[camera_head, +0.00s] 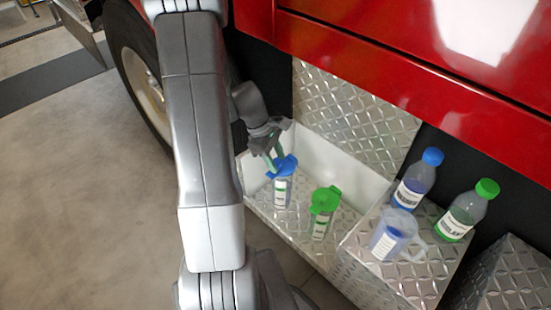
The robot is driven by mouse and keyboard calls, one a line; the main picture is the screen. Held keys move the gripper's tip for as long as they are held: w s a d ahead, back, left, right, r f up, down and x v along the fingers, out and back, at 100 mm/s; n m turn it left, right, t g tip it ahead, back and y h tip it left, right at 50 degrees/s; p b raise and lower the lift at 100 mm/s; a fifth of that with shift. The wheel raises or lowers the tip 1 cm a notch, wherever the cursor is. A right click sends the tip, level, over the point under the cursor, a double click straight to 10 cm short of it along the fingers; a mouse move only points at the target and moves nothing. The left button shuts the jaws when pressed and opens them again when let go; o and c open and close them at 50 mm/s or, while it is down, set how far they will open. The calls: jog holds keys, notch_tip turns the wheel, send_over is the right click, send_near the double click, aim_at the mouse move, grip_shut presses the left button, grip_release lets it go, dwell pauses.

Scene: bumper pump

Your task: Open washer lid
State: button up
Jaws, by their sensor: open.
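Two small reservoirs stand in the metal-floored recess below the red truck body. One has a blue lid (284,168) on a pale labelled body (282,191). The other has a green lid (326,199) on a pale body (320,226). Both lids look shut, though small in view. No readable label marks which is the washer. My gripper (274,160) is open and reaches down at the blue lid, its fingers at the lid's upper left side. I cannot tell if they touch it. My arm covers the area to the left.
A blue-capped bottle (416,180), a green-capped bottle (465,213) and a clear jug (394,236) with blue liquid stand on the diamond-plate step at right. The red truck panel (390,60) overhangs the recess. A wheel (139,70) is at left. The grey floor (70,190) is clear.

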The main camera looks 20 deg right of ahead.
jog(key=shift+c, duration=0.4)
grip_shut()
jog(key=shift+r, duration=0.15)
